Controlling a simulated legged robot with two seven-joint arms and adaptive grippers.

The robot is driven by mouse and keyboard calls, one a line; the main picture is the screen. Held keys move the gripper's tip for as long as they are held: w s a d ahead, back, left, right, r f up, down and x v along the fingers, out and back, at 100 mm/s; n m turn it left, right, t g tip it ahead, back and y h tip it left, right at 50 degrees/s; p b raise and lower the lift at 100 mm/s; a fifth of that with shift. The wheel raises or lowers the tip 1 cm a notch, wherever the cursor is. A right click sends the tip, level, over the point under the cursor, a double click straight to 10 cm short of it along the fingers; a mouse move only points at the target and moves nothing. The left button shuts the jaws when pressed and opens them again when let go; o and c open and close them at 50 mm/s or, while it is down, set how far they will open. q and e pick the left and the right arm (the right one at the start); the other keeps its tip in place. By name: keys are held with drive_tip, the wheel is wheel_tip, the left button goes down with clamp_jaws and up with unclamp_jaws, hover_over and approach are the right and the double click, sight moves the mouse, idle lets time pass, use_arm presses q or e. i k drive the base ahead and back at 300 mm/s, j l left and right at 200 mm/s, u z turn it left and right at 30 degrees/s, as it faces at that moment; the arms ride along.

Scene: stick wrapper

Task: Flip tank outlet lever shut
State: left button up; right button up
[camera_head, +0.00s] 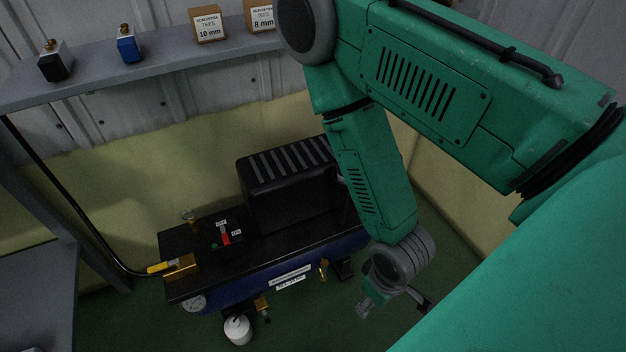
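The tank (236,287) is the dark blue body of a compressor under a black top plate. At its left end is a brass valve (183,267) with a yellow lever (162,268). The lever points left, roughly in line with the black hose at that end. My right gripper (392,303) hangs low at the right of the compressor, well away from the yellow lever. Its fingers are small and dark in view, and I cannot make out their opening. It touches nothing that I can see. My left gripper is out of view.
A black ribbed housing (287,188) and a red switch (225,238) stand on the compressor. A black hose (72,205) runs up to the left.

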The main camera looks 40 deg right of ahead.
sight(163, 265)
drive_tip(key=z, duration=0.75)
drive_tip(key=j+u, duration=0.1)
drive_tip(key=u, duration=0.35)
drive_tip(key=j+u, duration=0.1)
drive_tip(key=u, duration=0.35)
drive_tip(key=l+u, duration=0.1)
drive_tip(key=l, duration=0.4)
drive_tip(key=i+l, duration=0.1)
drive_tip(key=l, duration=0.45)
drive_tip(key=i+j+u, duration=0.05)
